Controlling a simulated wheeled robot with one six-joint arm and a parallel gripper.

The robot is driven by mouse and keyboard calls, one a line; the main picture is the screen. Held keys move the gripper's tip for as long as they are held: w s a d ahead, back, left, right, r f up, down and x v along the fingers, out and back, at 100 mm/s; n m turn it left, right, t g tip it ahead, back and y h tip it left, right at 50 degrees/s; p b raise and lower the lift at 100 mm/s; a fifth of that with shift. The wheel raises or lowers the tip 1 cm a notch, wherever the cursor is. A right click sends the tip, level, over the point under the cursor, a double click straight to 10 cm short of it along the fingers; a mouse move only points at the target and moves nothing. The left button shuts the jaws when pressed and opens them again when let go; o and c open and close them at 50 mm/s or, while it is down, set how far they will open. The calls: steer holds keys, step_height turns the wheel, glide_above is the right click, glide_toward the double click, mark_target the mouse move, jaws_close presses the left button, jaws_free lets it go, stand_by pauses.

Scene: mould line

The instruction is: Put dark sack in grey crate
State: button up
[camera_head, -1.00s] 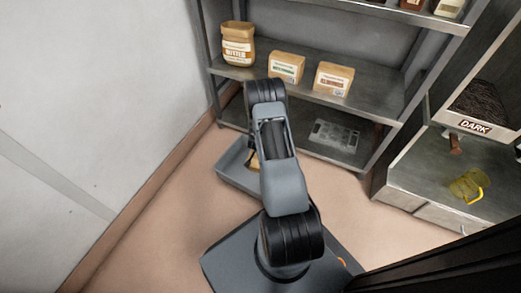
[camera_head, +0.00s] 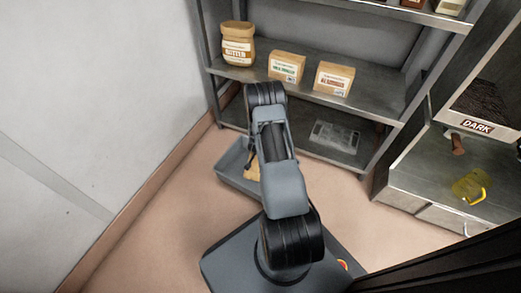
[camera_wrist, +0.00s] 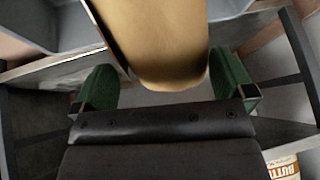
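A tan sack (camera_wrist: 160,40) fills the space between the green fingers of my gripper (camera_wrist: 165,82) in the wrist view. In the head view, the grey crate (camera_head: 228,163) stands low in front of the shelf, partly behind my arm. A bit of the tan sack (camera_head: 252,173) shows at the crate, beside my arm. My gripper is hidden there. I cannot tell whether the sack touches the crate floor.
A metal shelf (camera_head: 385,107) holds a butter jar (camera_head: 238,45) and two tan labelled packs (camera_head: 286,67) (camera_head: 333,79). A bin signed DARK (camera_head: 478,127) and a yellow jug (camera_head: 470,186) are at the right. A white wall is at the left.

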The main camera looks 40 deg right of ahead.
steer(key=shift+r+p, duration=0.3)
steer(key=p+v, duration=0.5)
steer(key=v, duration=0.7)
steer(key=shift+r, duration=0.4)
